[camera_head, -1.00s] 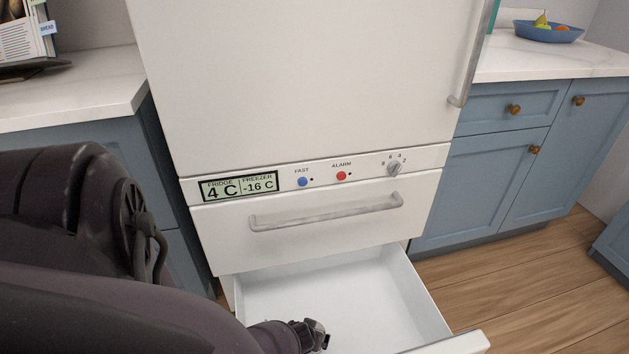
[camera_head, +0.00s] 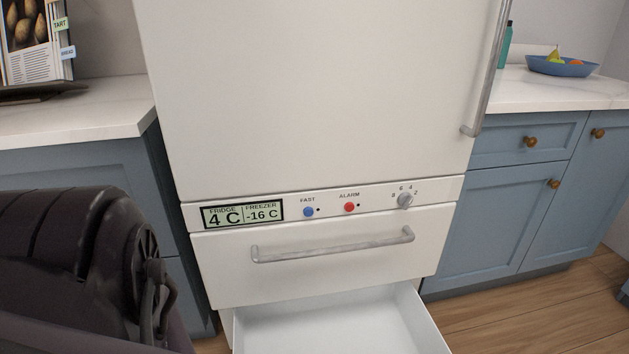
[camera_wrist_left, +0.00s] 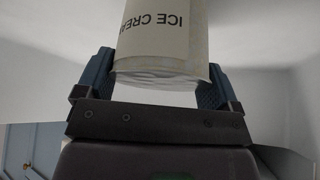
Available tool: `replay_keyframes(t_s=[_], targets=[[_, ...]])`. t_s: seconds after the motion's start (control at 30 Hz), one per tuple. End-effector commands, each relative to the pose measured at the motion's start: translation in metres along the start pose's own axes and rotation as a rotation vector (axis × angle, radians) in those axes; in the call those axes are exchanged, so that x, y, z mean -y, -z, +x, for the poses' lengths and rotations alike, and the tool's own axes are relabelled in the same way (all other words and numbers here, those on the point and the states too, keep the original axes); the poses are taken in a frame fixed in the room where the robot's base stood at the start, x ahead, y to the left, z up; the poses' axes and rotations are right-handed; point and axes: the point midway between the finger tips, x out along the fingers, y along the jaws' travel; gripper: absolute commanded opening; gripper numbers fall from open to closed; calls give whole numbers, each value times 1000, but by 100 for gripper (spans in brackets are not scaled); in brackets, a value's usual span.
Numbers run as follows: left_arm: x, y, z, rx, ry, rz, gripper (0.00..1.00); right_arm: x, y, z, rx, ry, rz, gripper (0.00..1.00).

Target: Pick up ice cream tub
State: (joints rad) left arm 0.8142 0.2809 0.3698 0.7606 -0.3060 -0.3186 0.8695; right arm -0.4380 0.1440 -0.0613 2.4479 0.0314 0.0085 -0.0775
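The ice cream tub (camera_wrist_left: 165,38) shows in the left wrist view, cream-coloured, with the printed words "ICE CREA" upside down in the picture. My left gripper (camera_wrist_left: 157,70) has one blue finger against each side of the tub and appears shut on it. White walls surround the tub there. The open lower freezer drawer (camera_head: 340,325) shows at the bottom of the head view; the part in view is empty. The tub and my left gripper are out of the head view. My right gripper is in neither view.
Above the open drawer is a closed freezer drawer with a bar handle (camera_head: 333,246). The control panel (camera_head: 320,205) reads 4 C and -16 C. Blue cabinets (camera_head: 515,220) stand on both sides, and wooden floor (camera_head: 500,310) is clear at the right.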

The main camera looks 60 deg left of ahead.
Motion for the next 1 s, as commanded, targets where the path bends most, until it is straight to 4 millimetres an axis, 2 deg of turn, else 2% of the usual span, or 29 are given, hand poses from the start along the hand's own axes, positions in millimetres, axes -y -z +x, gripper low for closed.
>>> replay_keyframes(t_s=[0.3,0.47,0.67,1.0], targets=[[0,0,-1,0,0,0,53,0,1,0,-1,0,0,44],[-2,7,-9,-4,-3,-2,53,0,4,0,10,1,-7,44],[-6,28,-36,-13,-10,-6,53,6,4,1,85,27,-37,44],[-8,71,-106,-18,-13,-8,53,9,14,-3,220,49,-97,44]])
